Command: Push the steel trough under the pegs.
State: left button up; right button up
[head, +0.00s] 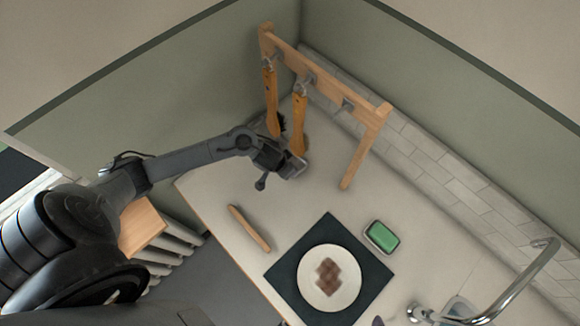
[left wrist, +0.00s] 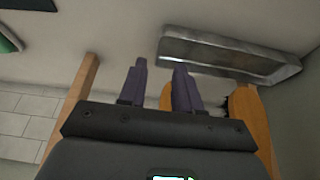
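The steel trough (left wrist: 228,56) is a long, shallow grey tray on the counter. It lies ahead and to the right of my left gripper's fingers in the left wrist view, and a small part of it (head: 296,169) shows beside the gripper in the head view. My left gripper (left wrist: 160,82) has its fingers apart with nothing between them; in the head view it (head: 277,163) is low, by the brush ends. Contact with the trough cannot be told. The pegs (head: 310,80) sit on a wooden rack (head: 335,75). My right gripper is not in view.
Two wooden brushes (head: 271,95) (head: 299,120) hang from the rack close to my left gripper. A wooden rack leg (head: 365,150) stands to the right. A wooden stick (head: 249,228), a plate (head: 350,292) on a dark mat (head: 330,226) and a green sponge (head: 383,235) lie nearer the front.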

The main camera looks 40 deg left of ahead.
pick_arm(q)
jog(key=shift+w, duration=0.1)
dwell(0.3)
jog(key=b+x, duration=0.3)
jog(key=x, duration=0.7)
jog(key=shift+w+d+f, duration=0.1)
jog(key=shift+w+f, duration=0.1)
jog(key=shift+f, duration=0.1)
jog(key=shift+c, duration=0.5)
grip_shut()
